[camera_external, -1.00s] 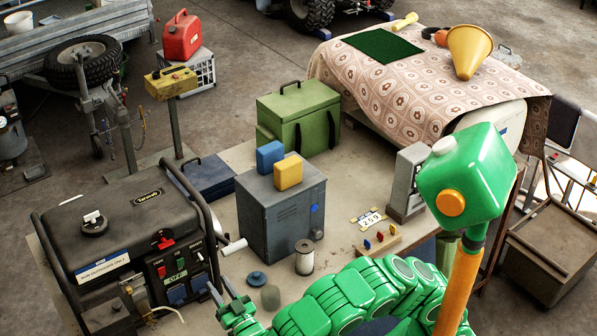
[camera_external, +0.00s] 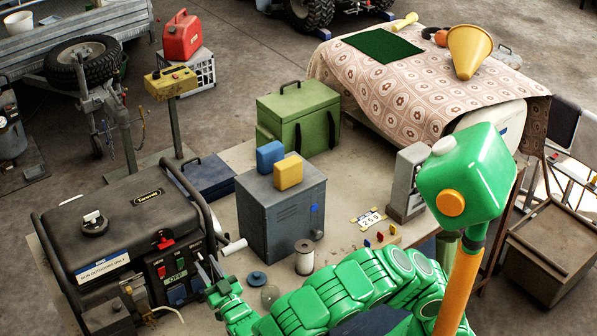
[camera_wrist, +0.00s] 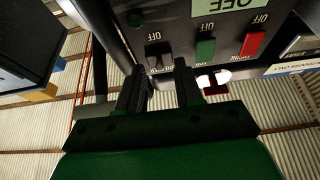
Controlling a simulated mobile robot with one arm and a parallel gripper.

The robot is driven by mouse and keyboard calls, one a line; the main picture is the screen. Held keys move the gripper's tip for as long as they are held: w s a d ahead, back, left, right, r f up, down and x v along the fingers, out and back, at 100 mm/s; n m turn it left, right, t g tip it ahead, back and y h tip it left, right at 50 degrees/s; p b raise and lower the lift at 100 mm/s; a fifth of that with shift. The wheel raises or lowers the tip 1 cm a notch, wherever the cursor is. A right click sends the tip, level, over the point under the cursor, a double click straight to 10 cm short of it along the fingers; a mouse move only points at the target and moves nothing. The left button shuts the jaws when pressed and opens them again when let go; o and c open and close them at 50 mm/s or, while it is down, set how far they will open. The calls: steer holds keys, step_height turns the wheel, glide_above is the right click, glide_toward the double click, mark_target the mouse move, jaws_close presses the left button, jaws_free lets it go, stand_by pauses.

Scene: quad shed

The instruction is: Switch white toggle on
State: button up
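The generator's control panel (camera_external: 172,272) faces my gripper (camera_external: 208,276) at the lower left of the outside view. In the wrist view the panel bears a row of switches: a dark one (camera_wrist: 158,55), a green one (camera_wrist: 205,50) and a red one (camera_wrist: 252,43), each with an OFF mark above. A small white piece (camera_wrist: 213,77) with red under it shows below the panel; I cannot tell whether it is the white toggle. My gripper (camera_wrist: 160,80) has its two fingers apart, nothing between them, just below the dark switch. I cannot tell whether they touch the panel.
The generator's tube frame (camera_external: 207,220) stands beside my gripper. A white cable (camera_external: 165,311) hangs below the panel.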

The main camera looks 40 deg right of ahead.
steer(key=shift+w+r, duration=0.2)
steer(key=shift+w, duration=0.25)
jaws_close()
